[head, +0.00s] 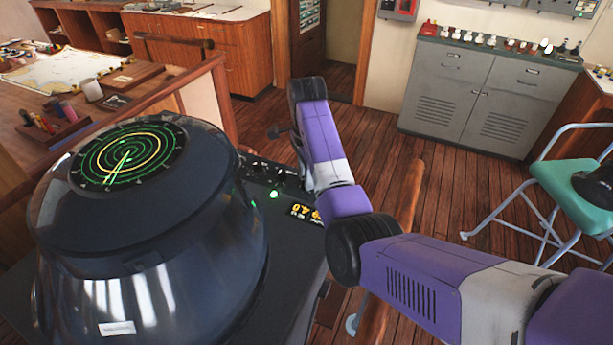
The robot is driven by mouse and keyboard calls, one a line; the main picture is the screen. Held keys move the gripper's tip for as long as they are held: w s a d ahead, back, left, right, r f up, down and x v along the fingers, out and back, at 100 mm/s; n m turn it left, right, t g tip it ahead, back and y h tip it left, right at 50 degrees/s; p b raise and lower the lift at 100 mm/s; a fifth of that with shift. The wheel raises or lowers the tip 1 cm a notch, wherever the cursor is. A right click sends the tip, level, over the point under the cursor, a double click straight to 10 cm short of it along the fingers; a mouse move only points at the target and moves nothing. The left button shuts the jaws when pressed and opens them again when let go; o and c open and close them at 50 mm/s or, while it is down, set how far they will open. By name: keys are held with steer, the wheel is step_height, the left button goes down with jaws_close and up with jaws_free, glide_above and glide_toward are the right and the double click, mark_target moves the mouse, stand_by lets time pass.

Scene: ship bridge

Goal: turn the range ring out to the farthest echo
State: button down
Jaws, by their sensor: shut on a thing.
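The radar scope (128,153) is a round dark screen on top of a large dark hood at the left. It shows green concentric rings, one brighter yellow ring towards the outer part, and a bright sweep line. Small green echo marks are too fine to place exactly. A dark control panel (262,176) with small knobs and a green light (274,194) lies right of the hood. A yellow digit readout (303,211) on it is partly covered by my purple arm. My gripper's fingers are hidden behind my forearm, near the panel, so their hold on any knob cannot be seen.
A wooden chart table (60,73) with pens and a mug stands behind the hood, with a wooden rail (150,95) beside it. A grey cabinet (487,92) stands at the back right, a green-seated chair (575,190) at the right.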

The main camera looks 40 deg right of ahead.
steer(key=m, duration=0.5)
steer(key=shift+m, duration=2.4)
steer(key=c, duration=1.1)
jaws_free()
steer(key=shift+c, duration=0.2)
steer(key=shift+r, duration=0.1)
step_height(320, 180, up, 7)
steer(key=shift+w+f, duration=0.1)
steer(key=shift+r, duration=0.45)
